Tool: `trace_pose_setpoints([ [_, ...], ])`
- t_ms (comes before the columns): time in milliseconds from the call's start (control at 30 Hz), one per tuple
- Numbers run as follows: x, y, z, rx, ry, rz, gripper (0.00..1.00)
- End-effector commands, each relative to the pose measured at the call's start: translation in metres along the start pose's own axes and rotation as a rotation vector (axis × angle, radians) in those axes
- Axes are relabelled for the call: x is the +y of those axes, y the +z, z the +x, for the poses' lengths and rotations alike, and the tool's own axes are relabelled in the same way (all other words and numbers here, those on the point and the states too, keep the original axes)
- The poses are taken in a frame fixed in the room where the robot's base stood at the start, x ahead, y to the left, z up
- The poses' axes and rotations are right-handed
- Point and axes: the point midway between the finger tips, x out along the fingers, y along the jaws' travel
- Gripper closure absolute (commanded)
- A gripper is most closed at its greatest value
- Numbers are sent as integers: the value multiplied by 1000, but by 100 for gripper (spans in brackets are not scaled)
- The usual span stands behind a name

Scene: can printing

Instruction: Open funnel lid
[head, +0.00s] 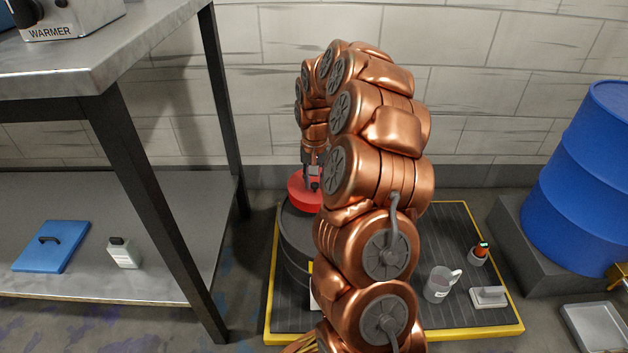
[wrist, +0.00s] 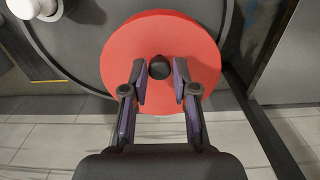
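The funnel lid is a round red disc (wrist: 160,32) with a small dark knob (wrist: 159,68) at its middle. In the head view the red lid (head: 303,193) sits on top of a dark drum (head: 297,232), partly hidden by my copper arm. My gripper (wrist: 160,84) is over the lid in the wrist view, its two fingers on either side of the knob. A gap shows between each finger and the knob, so it is open and holds nothing. In the head view my gripper (head: 313,184) is just above the lid, mostly hidden.
The drum stands on a black mat with a yellow edge (head: 395,340). A steel table (head: 100,60) stands left, a blue barrel (head: 585,180) right.

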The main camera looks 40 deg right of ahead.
Motion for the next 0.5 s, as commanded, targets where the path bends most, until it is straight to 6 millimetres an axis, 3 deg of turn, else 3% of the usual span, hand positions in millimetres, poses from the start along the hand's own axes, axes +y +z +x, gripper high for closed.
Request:
trace_pose_setpoints([
  [233, 0, 0, 0, 0, 0, 0, 100],
  [500, -1, 0, 0, 0, -1, -1, 100],
])
